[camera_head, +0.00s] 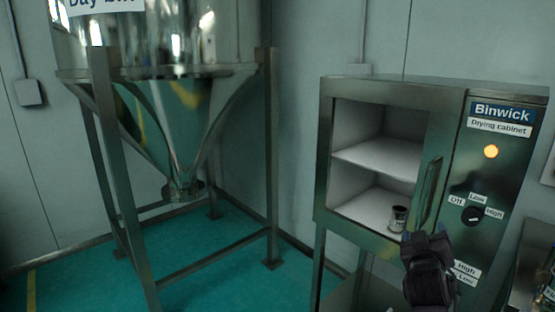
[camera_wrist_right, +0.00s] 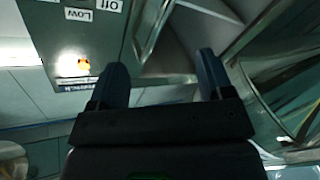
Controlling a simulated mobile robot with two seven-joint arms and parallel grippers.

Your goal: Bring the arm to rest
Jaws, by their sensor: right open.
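My right gripper (camera_head: 429,238) is low in front of the drying cabinet, near the lower end of its upright door handle (camera_head: 428,193). In the right wrist view the two blue-tipped fingers of the right gripper (camera_wrist_right: 162,70) stand wide apart with nothing between them. The handle bar (camera_wrist_right: 153,25) shows beyond the fingers, so the gripper appears clear of it. The left gripper and left arm are not in view.
The drying cabinet (camera_head: 400,84) holds a small metal cup (camera_head: 397,218) on its floor, below a white shelf (camera_head: 380,158). Its orange lamp (camera_head: 491,151) glows above a black knob (camera_head: 471,216). A steel hopper (camera_head: 175,110) on legs stands left. Green floor between is clear.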

